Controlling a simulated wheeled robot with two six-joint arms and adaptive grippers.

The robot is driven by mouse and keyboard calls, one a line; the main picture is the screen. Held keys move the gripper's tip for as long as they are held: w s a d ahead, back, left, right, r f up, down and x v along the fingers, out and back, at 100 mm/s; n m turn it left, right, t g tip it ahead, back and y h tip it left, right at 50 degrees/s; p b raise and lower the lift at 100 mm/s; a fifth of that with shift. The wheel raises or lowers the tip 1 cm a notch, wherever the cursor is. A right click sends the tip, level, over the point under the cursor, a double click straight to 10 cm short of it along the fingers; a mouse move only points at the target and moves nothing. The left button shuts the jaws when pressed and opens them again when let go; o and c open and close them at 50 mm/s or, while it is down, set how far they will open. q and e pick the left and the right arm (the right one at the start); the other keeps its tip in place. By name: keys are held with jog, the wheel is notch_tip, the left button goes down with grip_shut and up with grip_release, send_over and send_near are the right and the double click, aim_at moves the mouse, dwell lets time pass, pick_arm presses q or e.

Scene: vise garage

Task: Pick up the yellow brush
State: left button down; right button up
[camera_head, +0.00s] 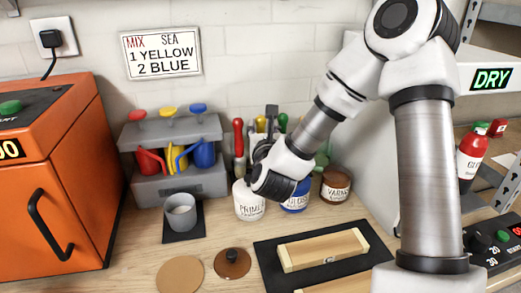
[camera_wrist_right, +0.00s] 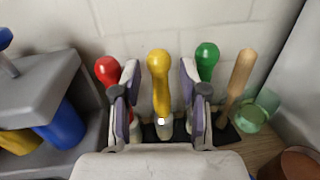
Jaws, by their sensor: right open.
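The yellow brush (camera_wrist_right: 159,75) stands upright with its bulbous handle up, in the middle of the right wrist view. My right gripper (camera_wrist_right: 160,110) is open, with one finger on each side of the yellow handle. I cannot tell whether either finger touches it. In the head view my right gripper (camera_head: 267,140) reaches toward the wall among the upright handles, and the wrist hides most of the yellow brush. My left gripper is not in view.
A red-handled tool (camera_wrist_right: 107,72) stands left of the brush; a green-handled one (camera_wrist_right: 206,60) and a wooden handle (camera_wrist_right: 241,72) stand right. A white primer can (camera_head: 249,203), a blue can (camera_head: 296,198) and a varnish jar (camera_head: 336,186) stand in front. A grey dispenser (camera_head: 180,187) is left.

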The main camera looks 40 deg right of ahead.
aim_at(261, 124)
jog(key=x, duration=0.3)
jog(key=p+x, duration=0.1)
jog(key=shift+w+d+f, duration=0.15)
jog(key=shift+w+f, duration=0.1)
jog(key=shift+f, duration=0.1)
jog(key=shift+s+r, duration=0.15)
grip_shut()
